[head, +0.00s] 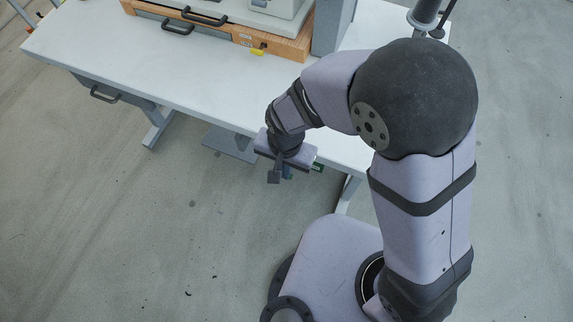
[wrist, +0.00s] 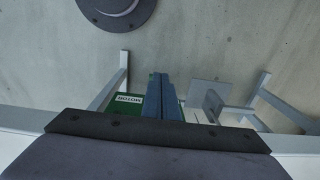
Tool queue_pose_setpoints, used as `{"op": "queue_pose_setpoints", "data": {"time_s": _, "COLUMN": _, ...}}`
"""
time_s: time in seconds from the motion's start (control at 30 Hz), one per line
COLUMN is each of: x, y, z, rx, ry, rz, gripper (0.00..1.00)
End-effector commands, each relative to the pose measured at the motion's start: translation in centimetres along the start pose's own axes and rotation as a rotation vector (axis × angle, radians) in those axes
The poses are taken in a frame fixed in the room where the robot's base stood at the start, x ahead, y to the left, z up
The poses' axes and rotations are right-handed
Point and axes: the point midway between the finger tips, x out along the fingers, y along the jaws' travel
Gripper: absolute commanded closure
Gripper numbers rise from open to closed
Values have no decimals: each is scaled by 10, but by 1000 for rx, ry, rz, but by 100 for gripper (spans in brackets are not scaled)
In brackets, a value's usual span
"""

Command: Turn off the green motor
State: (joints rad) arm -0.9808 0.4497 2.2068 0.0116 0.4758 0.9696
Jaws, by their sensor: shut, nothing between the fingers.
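The green motor switch box with a white label reading MOTOR (wrist: 128,99) shows upside down in the wrist view, just left of my fingers. In the head view only a small green part of it (head: 319,167) shows at the table's front edge, right of my gripper (head: 288,174). My gripper (wrist: 161,82) is shut and empty, its blue fingers side by side. They overlap the right side of the green box in the wrist view. I cannot tell whether they touch it. The box's buttons are not clearly seen, and part of it is hidden behind my gripper.
The white table (head: 205,88) has a clear front surface. A wooden-sided unit (head: 215,30) with black handles stands at the back beside a grey column (head: 334,25). Below are table legs (head: 160,128) and a grey pedal plate (head: 230,144), also in the wrist view (wrist: 204,97).

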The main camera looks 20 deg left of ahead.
Motion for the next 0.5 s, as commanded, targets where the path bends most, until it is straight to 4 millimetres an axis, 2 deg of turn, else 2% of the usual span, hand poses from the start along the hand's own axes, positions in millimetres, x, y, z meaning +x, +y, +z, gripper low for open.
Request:
{"op": "queue_pose_setpoints", "data": {"time_s": 0.03, "x": 9, "y": 5, "z": 8, "rx": 2, "ry": -16, "rz": 16, "gripper": 100}}
{"op": "queue_pose_setpoints", "data": {"time_s": 0.17, "x": 4, "y": 5, "z": 8, "rx": 1, "ry": -15, "rz": 15, "gripper": 100}}
{"op": "queue_pose_setpoints", "data": {"time_s": 0.37, "x": -15, "y": 5, "z": 10, "rx": 1, "ry": -12, "rz": 11, "gripper": 100}}
{"op": "queue_pose_setpoints", "data": {"time_s": 0.5, "x": -36, "y": 4, "z": 11, "rx": 0, "ry": -6, "rz": 3, "gripper": 100}}
